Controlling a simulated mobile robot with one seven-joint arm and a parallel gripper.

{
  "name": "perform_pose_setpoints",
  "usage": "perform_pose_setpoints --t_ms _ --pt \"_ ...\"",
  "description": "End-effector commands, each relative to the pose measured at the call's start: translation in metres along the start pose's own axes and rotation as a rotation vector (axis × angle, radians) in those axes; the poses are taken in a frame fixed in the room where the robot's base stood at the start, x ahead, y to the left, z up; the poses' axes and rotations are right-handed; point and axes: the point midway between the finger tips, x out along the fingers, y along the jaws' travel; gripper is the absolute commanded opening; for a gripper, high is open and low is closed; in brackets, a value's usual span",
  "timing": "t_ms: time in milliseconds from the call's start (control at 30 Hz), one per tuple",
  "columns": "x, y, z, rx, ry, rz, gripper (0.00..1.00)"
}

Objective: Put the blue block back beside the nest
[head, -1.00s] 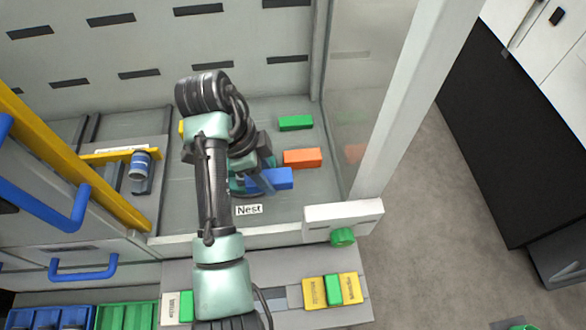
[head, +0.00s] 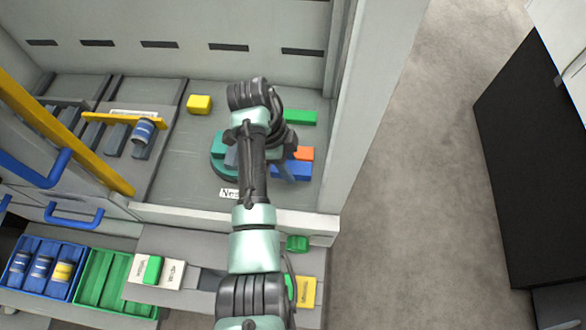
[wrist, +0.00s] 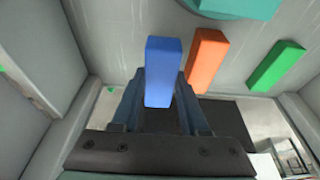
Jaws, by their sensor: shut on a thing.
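The blue block (head: 293,171) is at the right of the nest, low over or on the grey floor of the bay. I cannot tell whether it touches the floor. My gripper (wrist: 162,95) is shut on the blue block, which shows between its fingers in the wrist view (wrist: 163,72). The nest is a teal round base (head: 219,170), partly hidden behind my arm, with a "Nest" label (head: 228,193) in front. It also shows at the top of the wrist view (wrist: 240,6).
An orange block (head: 305,153) lies close beside the blue one, and a green block (head: 301,117) lies farther back. A yellow block (head: 199,104) stands at the back left. A white post (head: 375,105) bounds the bay on the right.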

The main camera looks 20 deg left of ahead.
Motion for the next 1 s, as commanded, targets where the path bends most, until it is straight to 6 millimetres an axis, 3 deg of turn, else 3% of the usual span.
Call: perform_pose_setpoints --t_ms 300,700,733,867,1000 --pt "0.036 0.0 0.01 0.0 0.001 0.0 0.0" --pt "0.042 0.0 0.011 0.0 0.0 -0.001 0.0" --pt "0.041 0.0 0.011 0.0 0.0 -0.001 0.49" --pt "0.041 0.0 0.011 0.0 0.0 0.0 0.73" --pt "0.041 0.0 0.011 0.0 0.0 0.0 0.74"
